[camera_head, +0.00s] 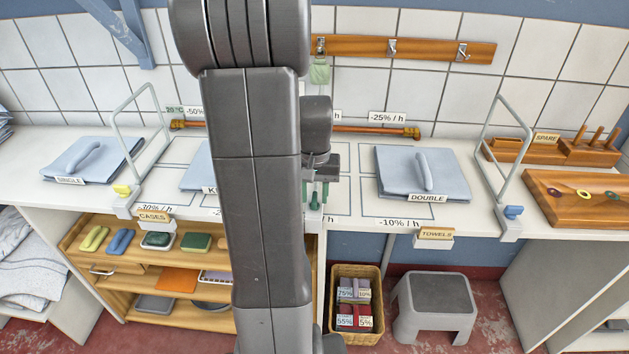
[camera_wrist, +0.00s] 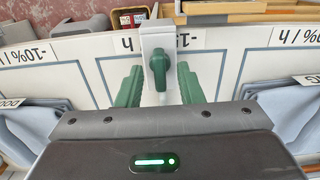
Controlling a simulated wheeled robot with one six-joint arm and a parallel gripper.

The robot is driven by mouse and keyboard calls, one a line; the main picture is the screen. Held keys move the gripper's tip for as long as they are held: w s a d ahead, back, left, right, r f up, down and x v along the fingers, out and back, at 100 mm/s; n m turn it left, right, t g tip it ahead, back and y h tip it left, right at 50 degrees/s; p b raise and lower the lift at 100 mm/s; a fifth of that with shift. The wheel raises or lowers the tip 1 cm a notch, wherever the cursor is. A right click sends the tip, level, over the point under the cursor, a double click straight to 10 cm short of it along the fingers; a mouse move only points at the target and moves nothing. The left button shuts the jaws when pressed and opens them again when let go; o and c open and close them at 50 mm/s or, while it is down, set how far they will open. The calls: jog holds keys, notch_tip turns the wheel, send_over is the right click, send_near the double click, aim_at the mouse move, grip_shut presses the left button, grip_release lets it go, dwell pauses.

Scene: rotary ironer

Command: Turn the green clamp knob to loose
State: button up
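The green clamp knob (camera_wrist: 158,68) shows in the wrist view on a white clamp block (camera_wrist: 157,39) at the table's edge. Its handle lies along the picture's vertical. My gripper (camera_wrist: 160,76) is open, with one green finger on each side of the knob and a gap visible on both sides. I cannot tell how deep the knob sits between the fingers. In the head view my gripper (camera_head: 315,196) is over the front edge of the table, and the knob cannot be made out there.
A clamp with a yellow knob (camera_head: 122,190) stands left and one with a blue knob (camera_head: 514,211) stands right, each with a wire hoop. Folded blue cloths (camera_head: 400,170) lie on the white table (camera_head: 350,205). A basket (camera_head: 345,338) and a grey stool (camera_head: 436,300) stand below.

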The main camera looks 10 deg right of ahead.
aim_at(314, 197)
notch_tip(314, 197, up, 14)
jog(key=shift+f, duration=0.25)
dwell(0.3)
notch_tip(314, 197, down, 14)
jog(key=shift+r, duration=0.1)
dwell(0.5)
